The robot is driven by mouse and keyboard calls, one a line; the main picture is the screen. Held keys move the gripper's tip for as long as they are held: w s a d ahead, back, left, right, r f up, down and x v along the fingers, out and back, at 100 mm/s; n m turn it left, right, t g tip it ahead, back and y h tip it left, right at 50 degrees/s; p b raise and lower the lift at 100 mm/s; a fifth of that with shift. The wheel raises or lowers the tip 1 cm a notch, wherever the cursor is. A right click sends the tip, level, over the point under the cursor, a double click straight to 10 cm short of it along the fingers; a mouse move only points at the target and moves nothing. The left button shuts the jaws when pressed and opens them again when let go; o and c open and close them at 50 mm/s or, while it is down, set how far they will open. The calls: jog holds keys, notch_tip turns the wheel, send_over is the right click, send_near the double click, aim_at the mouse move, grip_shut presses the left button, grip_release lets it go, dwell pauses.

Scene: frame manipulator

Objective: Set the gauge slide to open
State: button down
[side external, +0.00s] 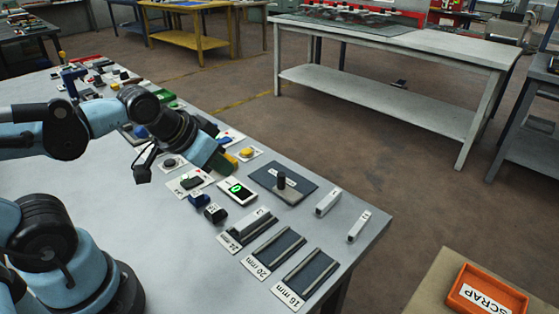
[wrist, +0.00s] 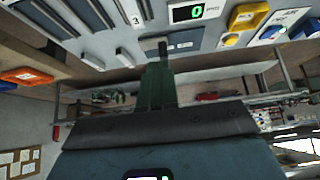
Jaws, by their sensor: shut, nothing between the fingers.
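A dark flat plate (side external: 300,180) with a small pale label and an upright black post (side external: 282,182) lies on the bench in the side view; I take it to be the gauge slide, but its marks are too small to read. A white display unit (side external: 237,191) with a green lit digit sits just left of it and also shows in the wrist view (wrist: 196,12). My gripper (side external: 224,161) is shut and empty, above the bench to the left of the plate and apart from the post. In the wrist view its green fingers (wrist: 157,70) are together.
Slotted 20 mm (side external: 274,253) and 16 mm holders and two pale blocks (side external: 328,202) lie toward the bench's right edge. An orange scrap tray (side external: 485,292) stands beyond that edge.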

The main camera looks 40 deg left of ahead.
jog(key=c, duration=1.5)
grip_release()
jog(key=shift+w+r, duration=0.1)
jog(key=shift+w, duration=0.05)
jog(key=shift+o, duration=1.3)
jog(key=shift+w+r, duration=0.25)
jog(key=shift+o, duration=1.4)
jog(key=w+r+n+g, duration=0.1)
jog(key=w+r+g, duration=0.1)
jog(key=w, duration=0.4)
jog(key=shift+w+r+g, duration=0.35)
jog(key=shift+g, duration=0.35)
jog(key=n+g, duration=0.1)
jog(key=g, duration=0.3)
send_near(281, 171)
notch_tip(281, 171, down, 11)
jog(key=shift+s+f, duration=0.1)
jog(key=shift+f, duration=0.1)
jog(key=shift+c, duration=0.5)
